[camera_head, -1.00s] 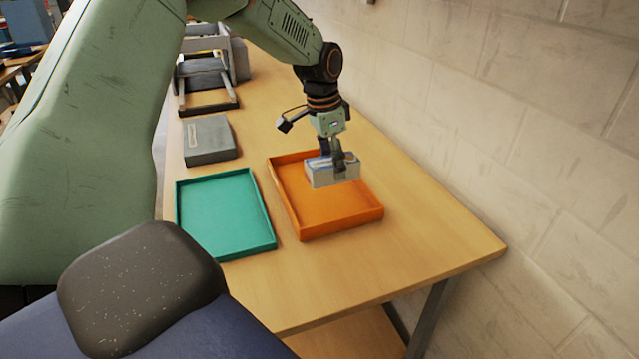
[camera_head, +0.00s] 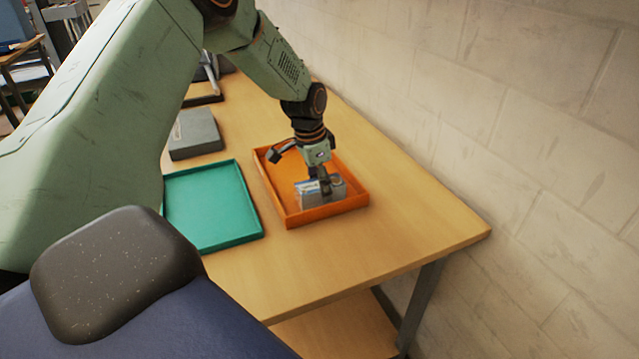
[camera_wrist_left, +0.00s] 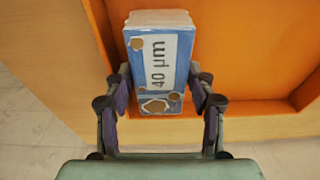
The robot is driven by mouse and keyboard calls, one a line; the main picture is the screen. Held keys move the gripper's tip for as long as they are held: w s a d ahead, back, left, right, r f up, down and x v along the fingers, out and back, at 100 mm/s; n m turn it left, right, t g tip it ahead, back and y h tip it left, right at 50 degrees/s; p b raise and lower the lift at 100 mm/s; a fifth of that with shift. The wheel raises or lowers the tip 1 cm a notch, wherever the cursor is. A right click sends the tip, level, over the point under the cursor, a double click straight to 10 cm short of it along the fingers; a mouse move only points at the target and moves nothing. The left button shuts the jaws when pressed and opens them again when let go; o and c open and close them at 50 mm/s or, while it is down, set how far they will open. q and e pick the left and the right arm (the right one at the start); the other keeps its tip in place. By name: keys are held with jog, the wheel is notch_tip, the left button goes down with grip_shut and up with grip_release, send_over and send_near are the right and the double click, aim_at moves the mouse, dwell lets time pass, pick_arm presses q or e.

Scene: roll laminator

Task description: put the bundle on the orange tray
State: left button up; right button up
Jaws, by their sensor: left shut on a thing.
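The bundle (camera_head: 309,192) is a small blue and white block, held in my left gripper (camera_head: 321,184). It also shows in the left wrist view (camera_wrist_left: 160,62), with a label reading "40 µm" and brown patches. My left gripper (camera_wrist_left: 161,95) is shut on its sides, one finger on each side. The orange tray (camera_head: 262,174) lies on the table with a raised rim. In the head view the bundle is within the tray's outline, low over its floor near the front; I cannot tell whether it touches the floor. My right gripper is not in view.
A teal tray (camera_head: 212,207) lies to the left of the orange tray. A grey box (camera_head: 195,134) lies behind it, with other dark equipment further back. The wooden table (camera_head: 390,222) is clear to the right and in front. A block wall (camera_head: 520,120) runs along the right.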

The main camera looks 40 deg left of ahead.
aim_at(311, 184)
pick_arm(q)
jog(key=shift+a+f, duration=0.1)
jog(key=shift+a, duration=0.15)
jog(key=o, duration=1.3)
jog(key=shift+w+a+f, duration=0.1)
jog(key=shift+a+f, duration=0.15)
jog(key=shift+a, duration=0.05)
jog(key=o, duration=0.3)
jog(key=shift+d+r, duration=0.15)
jog(key=shift+d, duration=0.1)
jog(key=shift+o, duration=0.2)
jog(key=shift+d+r, duration=0.15)
jog(key=shift+d, duration=0.05)
jog(key=shift+a, duration=0.3)
jog(key=shift+a+r, duration=0.1)
jog(key=shift+r, duration=0.15)
notch_tip(311, 184, up, 11)
jog(key=s+p, duration=0.1)
jog(key=shift+s+a+r, duration=0.15)
jog(key=shift+s, duration=0.2)
